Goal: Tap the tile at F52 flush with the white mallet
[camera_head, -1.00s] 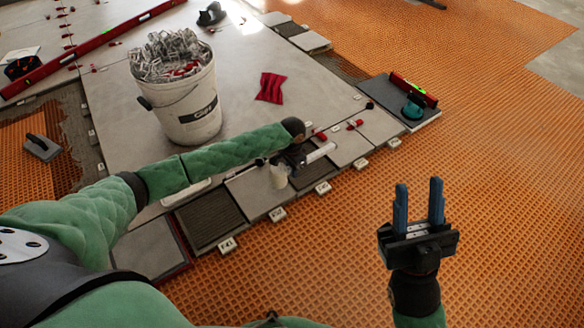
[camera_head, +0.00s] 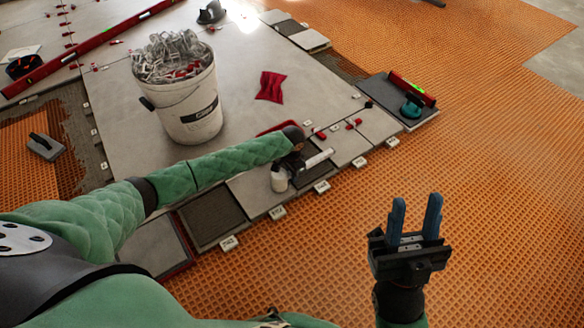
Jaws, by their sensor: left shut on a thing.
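The white mallet lies across my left gripper (camera_head: 294,162), which is shut on its handle. Its white head (camera_head: 279,180) is at the lower left of the hand, over the right part of a grey tile (camera_head: 250,192) in the edge row. Whether the head touches the tile, I cannot tell. The pale handle end (camera_head: 320,158) points right, over a dark recessed square (camera_head: 316,172). Small white label tags (camera_head: 278,212) line the edge; their lettering is too small to read surely, so I cannot tell which is F52. My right gripper (camera_head: 415,217) is open and empty above the orange mat.
A white bucket (camera_head: 190,120) full of clips stands behind my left arm. A red cloth (camera_head: 271,87) lies on the large tiles. A dark board (camera_head: 385,95) with a red level (camera_head: 412,89) and teal-handled tool (camera_head: 412,107) lies right. The orange mat (camera_head: 480,170) is clear.

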